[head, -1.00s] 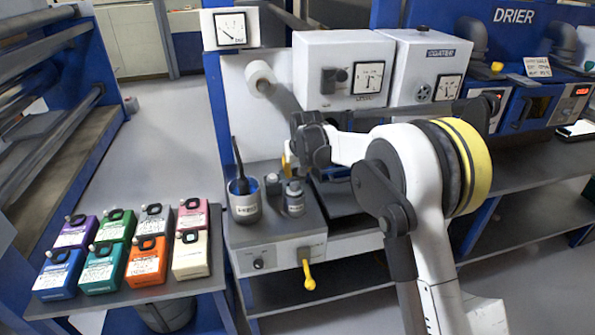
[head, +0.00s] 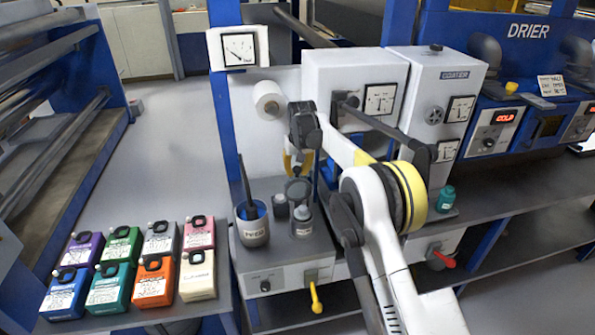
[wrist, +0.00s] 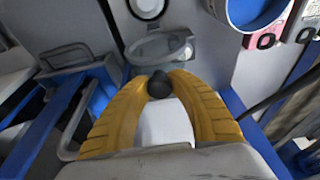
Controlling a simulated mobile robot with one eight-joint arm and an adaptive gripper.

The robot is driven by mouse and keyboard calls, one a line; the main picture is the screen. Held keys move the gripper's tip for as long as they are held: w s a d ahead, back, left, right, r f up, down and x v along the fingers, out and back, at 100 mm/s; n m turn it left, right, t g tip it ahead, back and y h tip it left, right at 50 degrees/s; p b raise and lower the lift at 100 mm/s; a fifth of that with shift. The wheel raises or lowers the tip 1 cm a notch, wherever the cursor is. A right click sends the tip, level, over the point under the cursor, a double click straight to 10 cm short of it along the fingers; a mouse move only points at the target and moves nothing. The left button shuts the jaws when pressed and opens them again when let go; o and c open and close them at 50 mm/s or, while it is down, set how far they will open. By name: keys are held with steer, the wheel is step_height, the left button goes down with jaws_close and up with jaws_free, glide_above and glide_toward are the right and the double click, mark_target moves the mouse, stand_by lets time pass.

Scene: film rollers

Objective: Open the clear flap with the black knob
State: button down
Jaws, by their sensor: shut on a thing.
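In the wrist view, the yellow fingers of my gripper (wrist: 160,88) are closed in around a round black knob (wrist: 159,84), with their tips against its sides. A pale panel shows between the fingers below the knob. I cannot clearly make out the clear flap's outline. A grey see-through-looking oval (wrist: 160,46) lies just beyond the knob. In the head view, my gripper (head: 298,168) points down over the bench unit, behind the small bottles. The knob is hard to tell there.
A white roll (head: 268,100) is on the back panel. A yellow lever (head: 315,298) sticks out in front. Several coloured canisters (head: 152,282) stand at left.

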steer(key=shift+w+a, duration=0.25)
steer(key=shift+w, duration=0.6)
steer(key=c, duration=1.2)
jaws_free()
steer(key=shift+o, duration=0.3)
steer(key=shift+s, duration=0.1)
